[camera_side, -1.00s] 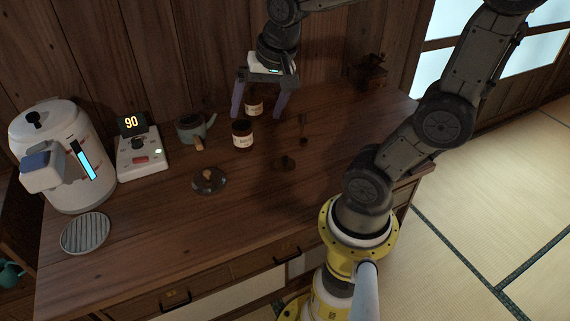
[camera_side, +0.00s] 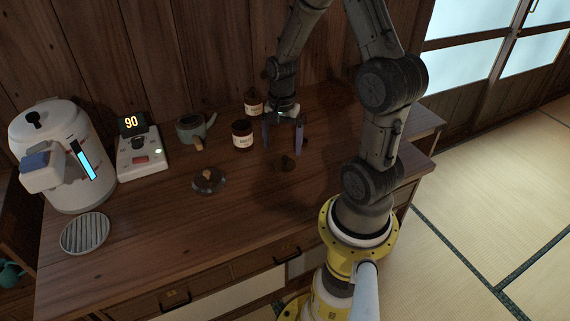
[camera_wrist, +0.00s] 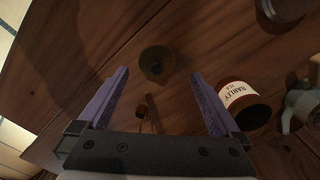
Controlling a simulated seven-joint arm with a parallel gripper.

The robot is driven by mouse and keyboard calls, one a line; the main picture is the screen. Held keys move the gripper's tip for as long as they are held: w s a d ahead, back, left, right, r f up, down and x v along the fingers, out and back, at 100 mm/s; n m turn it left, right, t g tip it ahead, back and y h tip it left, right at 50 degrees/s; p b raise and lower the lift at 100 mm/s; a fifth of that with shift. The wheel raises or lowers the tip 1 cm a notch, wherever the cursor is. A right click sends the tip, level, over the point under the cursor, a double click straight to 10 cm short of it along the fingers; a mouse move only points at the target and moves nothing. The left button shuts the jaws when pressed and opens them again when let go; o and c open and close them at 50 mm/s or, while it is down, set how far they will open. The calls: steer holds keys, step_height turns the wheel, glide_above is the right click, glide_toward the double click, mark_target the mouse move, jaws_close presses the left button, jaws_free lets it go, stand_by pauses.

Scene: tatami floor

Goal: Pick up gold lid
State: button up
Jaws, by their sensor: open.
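The gold lid (camera_side: 286,163) lies flat on the dark wooden counter, a small round disc with a knob. It looks dark in the side view. In the wrist view the lid (camera_wrist: 157,63) is dull brass and sits between the two fingertips in the picture, near their far ends. My gripper (camera_side: 282,151) is open and empty, pointing down with its purple fingers just behind the lid in the side view. The fingers also show in the wrist view (camera_wrist: 160,73). How high the fingertips are above the counter I cannot tell.
A labelled jar (camera_side: 243,134) stands close left of my gripper, with another jar (camera_side: 253,104) behind. The front counter is clear.

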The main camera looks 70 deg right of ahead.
mark_target(285, 158)
steer(key=shift+s+d+f, duration=0.1)
steer(key=shift+d+f, duration=0.05)
steer(key=shift+f, duration=0.85)
steer(key=shift+s+d+f, duration=0.1)
steer(key=shift+f, duration=0.95)
steer(key=shift+s+d+f, duration=0.1)
steer(key=shift+d+f, duration=0.05)
steer(key=shift+f, duration=0.85)
steer(key=c, duration=1.2)
steer(key=shift+w+r, duration=0.1)
steer(key=shift+c, duration=0.2)
